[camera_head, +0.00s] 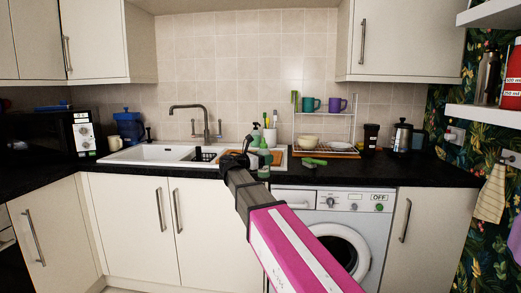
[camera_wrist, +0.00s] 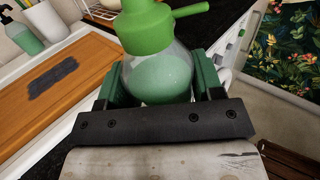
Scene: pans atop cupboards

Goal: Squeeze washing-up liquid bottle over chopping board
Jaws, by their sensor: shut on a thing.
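The washing-up liquid bottle (camera_wrist: 158,72) has a green cap with a side spout and a clear body with green liquid inside. My gripper (camera_wrist: 160,90) is shut around its body, one green finger on each side. In the head view the bottle (camera_head: 264,159) shows upright at the end of my arm, in front of the sink's right side. The wooden chopping board (camera_wrist: 35,115) lies to the left of the bottle in the wrist view, with a dark grey patch on it. In the head view the board (camera_head: 281,154) is mostly hidden behind my gripper and the bottle.
A pump bottle (camera_wrist: 34,20) stands behind the board. The white sink (camera_head: 150,154) with its tap (camera_head: 186,108) is on the left. A dish rack (camera_head: 325,130) and a green object (camera_head: 313,162) are on the right of the counter, above the washing machine (camera_head: 335,225).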

